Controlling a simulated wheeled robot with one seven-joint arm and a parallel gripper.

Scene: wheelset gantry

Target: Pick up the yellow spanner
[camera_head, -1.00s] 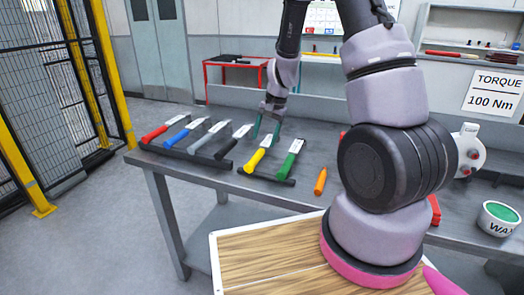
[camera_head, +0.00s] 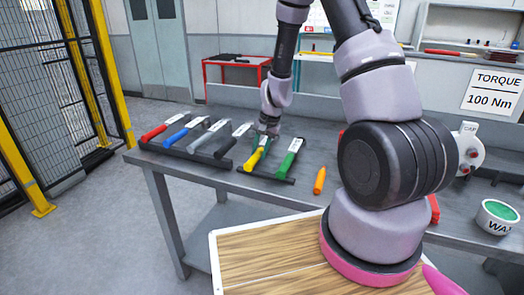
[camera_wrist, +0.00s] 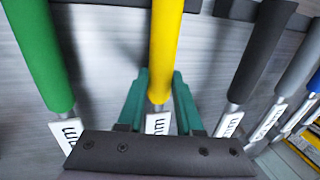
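The yellow spanner (camera_head: 253,159) lies in a dark rack on the grey bench, with a white label at its far end. It also shows in the wrist view (camera_wrist: 165,50), its yellow handle running up the middle. My gripper (camera_head: 266,136) is low over the far part of the spanner. In the wrist view my gripper's teal fingers (camera_wrist: 160,73) stand one on each side of the spanner, near the end of the handle. They look open, with narrow gaps beside the handle; I cannot tell whether they touch it.
A green spanner (camera_head: 286,167) lies close to the right in the same rack. A dark grey spanner (camera_head: 226,147) and several others lie to the left. An orange tool (camera_head: 320,180) and a wax tin (camera_head: 497,218) are farther right on the bench (camera_head: 345,205).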

